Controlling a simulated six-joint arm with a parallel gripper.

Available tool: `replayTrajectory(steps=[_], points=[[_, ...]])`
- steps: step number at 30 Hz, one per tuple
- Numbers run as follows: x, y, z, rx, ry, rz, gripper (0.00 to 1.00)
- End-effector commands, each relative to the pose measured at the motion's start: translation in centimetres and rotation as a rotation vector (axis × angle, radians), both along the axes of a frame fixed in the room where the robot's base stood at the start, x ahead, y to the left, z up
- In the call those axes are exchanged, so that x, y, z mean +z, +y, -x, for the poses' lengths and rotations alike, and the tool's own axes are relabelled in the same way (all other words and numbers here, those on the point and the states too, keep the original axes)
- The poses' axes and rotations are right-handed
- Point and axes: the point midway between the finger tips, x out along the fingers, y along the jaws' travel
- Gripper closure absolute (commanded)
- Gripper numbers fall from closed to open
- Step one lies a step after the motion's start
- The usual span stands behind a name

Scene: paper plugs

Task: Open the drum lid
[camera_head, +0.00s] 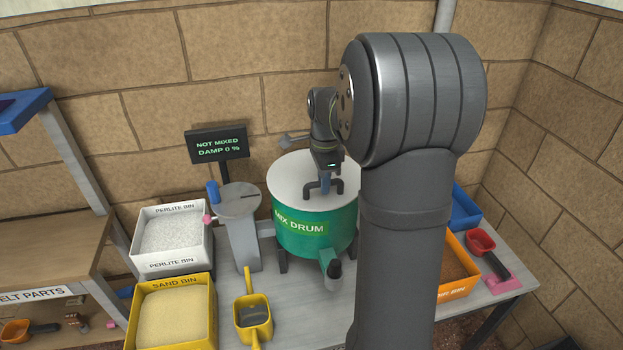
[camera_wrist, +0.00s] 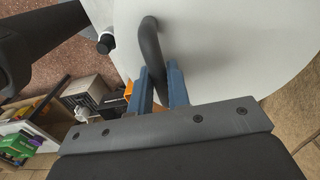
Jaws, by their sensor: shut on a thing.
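The green mix drum (camera_head: 290,240) stands on the table in the head view, with its pale round lid (camera_head: 295,178) lying flat on top. A dark bar handle (camera_head: 312,192) stands up from the lid. My gripper (camera_head: 325,184) comes down from above with its blue fingers at the handle. In the wrist view the two blue fingers of my gripper (camera_wrist: 160,88) are closed on the dark curved handle (camera_wrist: 150,42), over the white lid (camera_wrist: 225,50). My arm hides the right side of the drum in the head view.
A sign (camera_head: 218,147) reads "NOT MIXED, DAMP 0 %". The perlite bin (camera_head: 172,265), the sand bin (camera_head: 212,315) and a yellow scoop (camera_head: 253,320) are left of the drum. A grey pedestal (camera_head: 243,240) stands close beside it. An orange bin (camera_head: 460,290) and red scoop (camera_head: 481,240) are right.

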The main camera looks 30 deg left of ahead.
Motion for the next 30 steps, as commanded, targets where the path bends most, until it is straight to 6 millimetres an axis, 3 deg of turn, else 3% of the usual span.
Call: replayTrajectory(steps=[7,30], points=[[0.5,0.1,-0.1,0.0,-0.001,-0.001,1.0],[6.4,1.8,-1.8,0.0,-0.006,-0.006,1.0]])
